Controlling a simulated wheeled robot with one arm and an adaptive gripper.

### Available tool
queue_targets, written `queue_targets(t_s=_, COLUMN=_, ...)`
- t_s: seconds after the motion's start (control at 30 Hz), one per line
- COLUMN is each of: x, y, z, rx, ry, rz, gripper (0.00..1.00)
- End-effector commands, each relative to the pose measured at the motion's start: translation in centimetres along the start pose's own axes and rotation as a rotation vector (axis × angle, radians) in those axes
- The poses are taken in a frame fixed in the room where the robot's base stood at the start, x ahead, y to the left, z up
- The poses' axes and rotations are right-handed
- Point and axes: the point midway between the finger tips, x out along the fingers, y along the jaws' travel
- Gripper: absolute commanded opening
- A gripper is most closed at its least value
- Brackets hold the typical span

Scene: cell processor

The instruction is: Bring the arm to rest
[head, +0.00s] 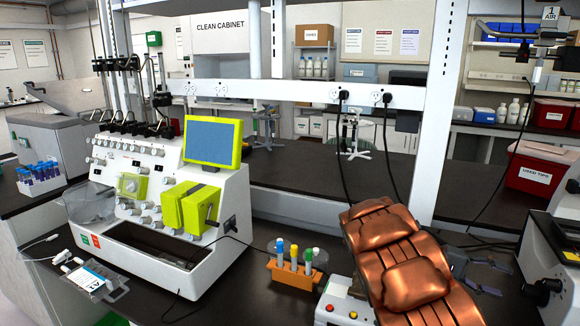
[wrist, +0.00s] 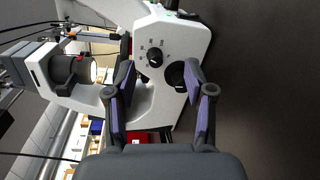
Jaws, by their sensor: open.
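My gripper (wrist: 158,88) shows in the wrist view, with its two dark, purple-padded fingers spread apart. Nothing is held between them. Beyond the fingers is a white instrument (wrist: 183,38) with black knobs, seen sideways; it looks like a microscope. I cannot tell whether the fingers touch it, though they appear apart from it.
A white cell processor (head: 160,240) with a blue screen stands on the dark bench at left. An orange tube rack (head: 296,278) with several capped tubes sits close to my arm.

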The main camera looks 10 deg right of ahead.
Motion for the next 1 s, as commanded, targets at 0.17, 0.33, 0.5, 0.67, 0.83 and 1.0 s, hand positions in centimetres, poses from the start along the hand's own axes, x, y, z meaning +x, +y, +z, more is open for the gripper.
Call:
queue_targets(t_s=0.17, x=-0.2, y=-0.1, z=4.4, rx=-0.024, ry=-0.01, rz=-0.128, gripper=0.54)
queue_targets(t_s=0.33, x=-0.6, y=-1.0, z=8.3, rx=-0.051, ry=-0.003, rz=-0.259, gripper=0.54)
queue_targets(t_s=0.5, x=-1.6, y=-2.4, z=12.0, rx=-0.08, ry=0.022, rz=-0.396, gripper=0.54)
queue_targets(t_s=0.67, x=-2.8, y=-4.1, z=15.5, rx=-0.112, ry=0.054, rz=-0.527, gripper=0.54)
queue_targets(t_s=0.83, x=-4.5, y=-6.2, z=19.0, rx=-0.154, ry=0.106, rz=-0.667, gripper=0.54)
queue_targets(t_s=1.0, x=-6.4, y=-8.3, z=22.7, rx=-0.202, ry=0.166, rz=-0.805, gripper=0.54)
